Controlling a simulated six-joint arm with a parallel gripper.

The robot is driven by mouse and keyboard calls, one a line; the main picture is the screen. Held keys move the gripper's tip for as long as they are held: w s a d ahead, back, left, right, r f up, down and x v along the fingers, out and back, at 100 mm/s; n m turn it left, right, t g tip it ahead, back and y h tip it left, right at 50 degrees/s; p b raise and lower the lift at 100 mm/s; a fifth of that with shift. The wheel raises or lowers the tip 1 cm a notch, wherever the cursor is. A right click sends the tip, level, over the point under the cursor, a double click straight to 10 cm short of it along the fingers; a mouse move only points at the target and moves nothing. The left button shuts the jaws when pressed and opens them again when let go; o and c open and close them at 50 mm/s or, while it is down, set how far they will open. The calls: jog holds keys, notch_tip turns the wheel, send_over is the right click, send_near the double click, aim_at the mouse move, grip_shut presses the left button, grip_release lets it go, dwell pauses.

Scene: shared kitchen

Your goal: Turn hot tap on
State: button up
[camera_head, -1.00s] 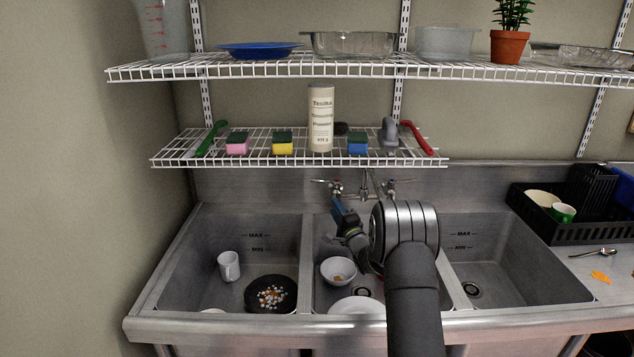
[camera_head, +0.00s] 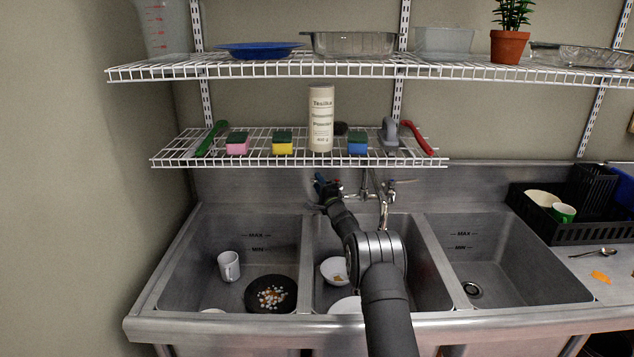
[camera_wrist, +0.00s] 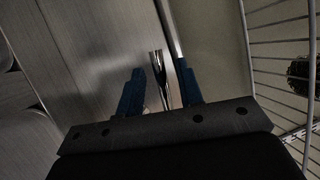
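The chrome tap fixture is on the back wall of the sink, with its upright pipe (camera_head: 364,183) in the middle. The hot tap, with a red mark (camera_head: 339,184), is on its left, partly hidden by my gripper. The right tap (camera_head: 391,184) shows clear. My gripper (camera_head: 321,182) has blue fingers and is at the hot tap's left side. In the wrist view my gripper (camera_wrist: 160,70) is open, with a chrome lever (camera_wrist: 157,66) between the fingers. Whether either finger touches the lever I cannot tell.
A wire shelf (camera_head: 260,160) with sponges, a powder tin (camera_head: 320,118) and brushes hangs just above my gripper. A white bowl (camera_head: 333,270) and a plate (camera_head: 346,306) lie in the middle basin. The left basin holds a mug (camera_head: 229,266) and a dark pan (camera_head: 292,297).

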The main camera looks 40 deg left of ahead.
jog(key=shift+x, duration=1)
jog(key=shift+c, duration=0.2)
grip_shut()
